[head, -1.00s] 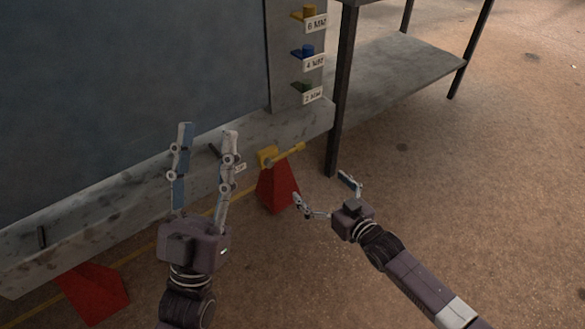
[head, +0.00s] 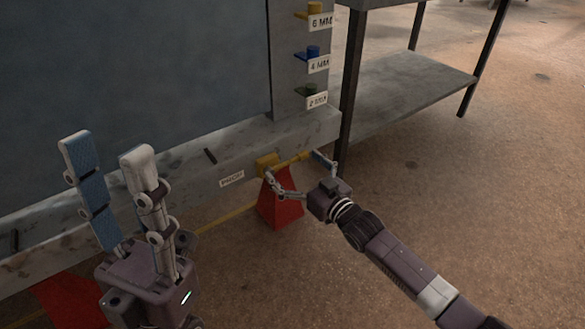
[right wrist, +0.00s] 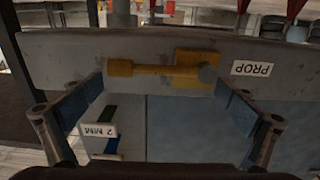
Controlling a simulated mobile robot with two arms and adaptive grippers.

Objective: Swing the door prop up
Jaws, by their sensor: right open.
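The door prop (head: 287,163) is a yellow bar with a square yellow mount on the grey lower rail of the frame, beside a white "PROP" label (head: 232,179). It lies roughly along the rail. In the right wrist view the prop (right wrist: 150,69) shows between the open fingers, its mount near the label (right wrist: 254,69). My right gripper (head: 297,176) is open, its fingers on either side of the prop; I cannot tell whether they touch it. My left gripper (head: 108,160) is open and empty in front of the grey-blue panel (head: 140,70).
Red cone-shaped feet (head: 280,205) stand below the rail. Yellow, blue and green pegs with labels such as "4 MM" (head: 318,65) line the upright post. A grey shelf table (head: 410,85) stands to the right. The brown floor at right is clear.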

